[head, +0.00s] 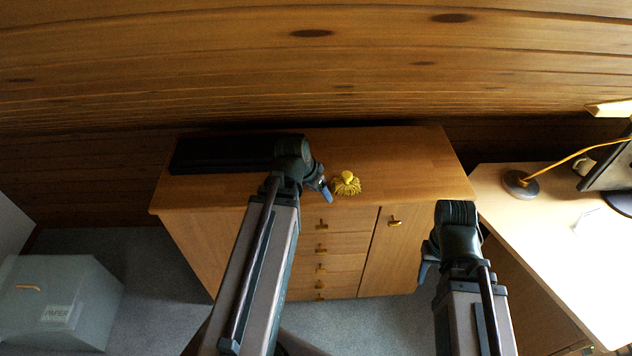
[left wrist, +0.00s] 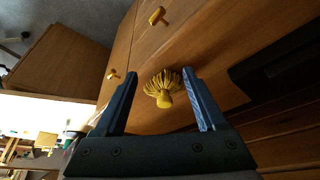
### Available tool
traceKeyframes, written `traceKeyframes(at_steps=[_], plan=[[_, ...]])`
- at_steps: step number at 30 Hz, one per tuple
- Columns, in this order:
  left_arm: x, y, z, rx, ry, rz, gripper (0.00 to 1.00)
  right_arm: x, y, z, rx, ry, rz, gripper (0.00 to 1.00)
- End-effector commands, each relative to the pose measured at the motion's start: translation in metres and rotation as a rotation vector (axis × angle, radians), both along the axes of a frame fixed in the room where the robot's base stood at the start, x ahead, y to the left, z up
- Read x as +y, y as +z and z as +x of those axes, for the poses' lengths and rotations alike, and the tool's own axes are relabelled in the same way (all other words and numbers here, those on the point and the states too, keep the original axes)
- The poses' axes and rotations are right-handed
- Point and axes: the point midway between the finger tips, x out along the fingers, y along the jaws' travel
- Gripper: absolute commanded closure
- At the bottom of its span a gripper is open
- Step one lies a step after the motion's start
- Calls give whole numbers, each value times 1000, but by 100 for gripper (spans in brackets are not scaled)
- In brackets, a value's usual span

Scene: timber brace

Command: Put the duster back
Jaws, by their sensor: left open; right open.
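The yellow duster (head: 346,184), with a fringed head and a short knob, rests on top of the wooden cabinet near its front edge. My left gripper (head: 325,190) is just left of it, above the cabinet top. In the left wrist view the duster (left wrist: 163,86) shows in the gap between the two open, empty fingers of my left gripper (left wrist: 160,95); I cannot tell how far ahead of them it lies. My right gripper (head: 425,265) is open in front of the cabinet's right door, with its fingers partly hidden by the wrist.
A long black object (head: 220,155) lies at the back left of the cabinet top (head: 410,165). The cabinet top right of the duster is clear. A desk (head: 560,225) with a lamp (head: 521,184) stands at right. A grey box (head: 60,290) stands on the floor at left.

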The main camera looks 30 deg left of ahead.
Motion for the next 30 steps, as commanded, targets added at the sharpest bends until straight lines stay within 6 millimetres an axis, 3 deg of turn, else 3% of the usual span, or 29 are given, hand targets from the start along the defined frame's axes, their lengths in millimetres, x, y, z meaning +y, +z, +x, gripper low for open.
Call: traceKeyframes(at_steps=[8, 11, 16, 21, 25, 30], plan=[[-3, 0, -1, 2, -3, -1, 27, 0, 0, 0, 0, 0, 0, 50], [-19, -2, -2, 28, -17, -3, 27, 0, 0, 0, 0, 0, 0, 50], [-91, -10, -15, 149, -63, 7, 27, 0, 0, 0, 0, 0, 0, 50], [-163, -15, -45, 284, -87, 67, 27, 0, 0, 0, 0, 0, 0, 50], [-201, -16, -69, 355, -88, 128, 27, 0, 0, 0, 0, 0, 0, 50], [-228, -16, -90, 399, -81, 188, 27, 0, 0, 0, 0, 0, 0, 50]])
